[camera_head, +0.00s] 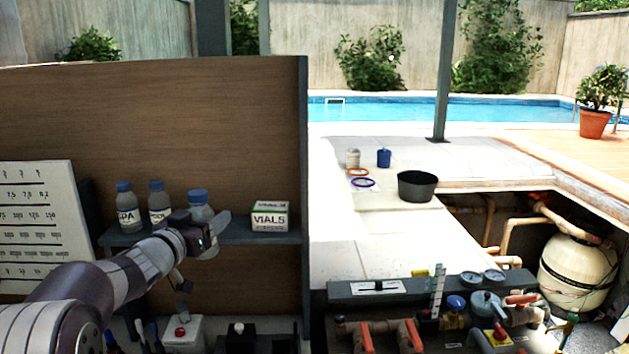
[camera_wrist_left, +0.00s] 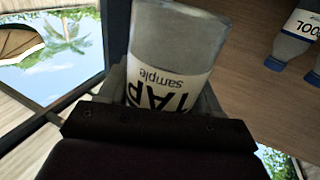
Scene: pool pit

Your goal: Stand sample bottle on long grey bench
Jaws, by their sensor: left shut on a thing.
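My left gripper (camera_head: 205,232) is shut on the sample bottle (camera_head: 201,213), a clear bottle with a blue cap, in front of the brown panel at shelf height. In the left wrist view the sample bottle (camera_wrist_left: 178,60) shows between the fingers, its white label reading "TAP sample". The gripper partly hides it in the head view. A long grey slab (camera_head: 455,283) lies at the lower right, with gauges and valves by it; I cannot tell if it is the long grey bench. My right gripper is not in view.
Two blue-capped bottles (camera_head: 127,208) (camera_head: 159,203) and a vials box (camera_head: 269,216) stand on the grey shelf (camera_head: 240,236). A white chart (camera_head: 40,225) is at left. A black bucket (camera_head: 416,186) stands on the pale paving. Switch boxes (camera_head: 183,331) stand below the shelf.

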